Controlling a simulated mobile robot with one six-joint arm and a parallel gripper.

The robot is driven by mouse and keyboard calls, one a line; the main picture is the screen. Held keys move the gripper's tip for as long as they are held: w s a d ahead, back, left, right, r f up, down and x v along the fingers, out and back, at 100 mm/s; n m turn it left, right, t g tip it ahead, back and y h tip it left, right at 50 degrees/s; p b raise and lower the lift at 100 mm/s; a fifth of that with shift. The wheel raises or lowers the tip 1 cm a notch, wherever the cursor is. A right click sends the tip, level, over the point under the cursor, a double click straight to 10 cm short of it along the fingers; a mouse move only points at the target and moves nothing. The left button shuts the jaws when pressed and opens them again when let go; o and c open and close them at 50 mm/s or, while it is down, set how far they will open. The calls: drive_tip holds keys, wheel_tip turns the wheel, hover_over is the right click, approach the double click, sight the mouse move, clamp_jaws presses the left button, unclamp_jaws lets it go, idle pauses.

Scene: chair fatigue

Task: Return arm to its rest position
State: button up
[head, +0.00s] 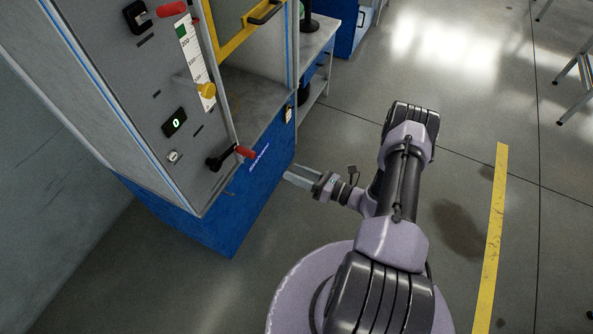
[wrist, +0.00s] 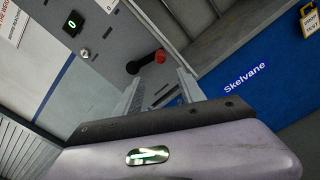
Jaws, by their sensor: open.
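My gripper (head: 299,177) is in front of the blue base of the grey test machine, at the end of my bent arm. Its jaws are open with nothing between them. In the wrist view, my gripper's fingers (wrist: 160,93) point toward the machine panel and its black lever with a red knob (wrist: 160,57). The same red-knobbed lever (head: 245,152) is up and left of the gripper in the head view. The gripper looks apart from the lever; the exact gap is hard to tell.
A yellow frame (head: 240,32) stands above the machine bed. Open floor with a yellow line (head: 492,240) lies to the right.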

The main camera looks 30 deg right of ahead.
idle(0.4)
drive_tip(key=s+a+r+n+g, duration=0.1)
drive_tip(key=a+r+n+g, duration=0.3)
drive_tip(key=r+n, duration=0.3)
drive_tip(key=s+a+r+n+g+y, duration=0.1)
drive_tip(key=a+r+n+g, duration=0.35)
drive_tip(key=r, duration=0.45)
drive_tip(key=s+a+r+n+g, duration=0.1)
drive_tip(key=a+r+n+g, duration=0.45)
drive_tip(key=r, duration=0.25)
drive_tip(key=s+r+n+t+h, duration=0.5)
drive_tip(key=s+r+n+h, duration=0.4)
drive_tip(key=s+r+n, duration=0.4)
drive_tip(key=s+r, duration=0.1)
drive_tip(key=s, duration=0.1)
drive_tip(key=shift+s+h, duration=0.3)
drive_tip(key=shift+a, duration=0.1)
